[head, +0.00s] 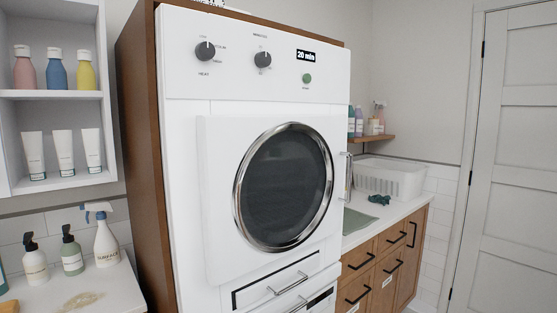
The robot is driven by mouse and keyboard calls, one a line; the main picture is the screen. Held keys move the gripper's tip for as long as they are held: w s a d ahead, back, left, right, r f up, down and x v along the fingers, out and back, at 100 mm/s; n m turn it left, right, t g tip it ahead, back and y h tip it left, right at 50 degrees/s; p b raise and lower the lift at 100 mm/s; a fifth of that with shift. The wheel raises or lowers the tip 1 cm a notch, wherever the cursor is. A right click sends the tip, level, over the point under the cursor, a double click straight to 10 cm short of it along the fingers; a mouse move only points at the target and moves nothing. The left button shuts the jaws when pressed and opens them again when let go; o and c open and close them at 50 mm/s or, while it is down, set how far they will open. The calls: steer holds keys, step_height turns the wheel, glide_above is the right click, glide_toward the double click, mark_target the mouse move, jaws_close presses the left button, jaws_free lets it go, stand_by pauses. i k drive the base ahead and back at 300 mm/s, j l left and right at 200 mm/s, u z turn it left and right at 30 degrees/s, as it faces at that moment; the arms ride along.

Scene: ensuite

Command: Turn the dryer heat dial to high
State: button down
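The white dryer (220,85) stands in a wooden surround in the middle of the head view. Its heat dial (205,51) is the dark round knob at the upper left of the panel, above the word HEAT. Small labels sit around the dial, too small to read surely. Its light pointer line looks near upright. A second dark dial (263,60) sits to its right. A display (307,56) reads 20 min, with a green button (307,78) below it. The round door (285,185) is shut. My gripper is not in view.
A wall shelf (55,95) with bottles and tubes is at the left, above a counter (100,285) with pump and spray bottles. A right-hand counter (385,225) holds a white basket (395,178) and dark cloth. A door (515,160) is far right.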

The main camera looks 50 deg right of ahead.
mark_target(204, 51)
steer(key=k+l+z, duration=0.1)
steer(key=l, duration=0.3)
steer(key=k+l, duration=0.1)
steer(key=l, duration=0.3)
steer(key=k+l+z, duration=0.15)
steer(key=l, duration=0.25)
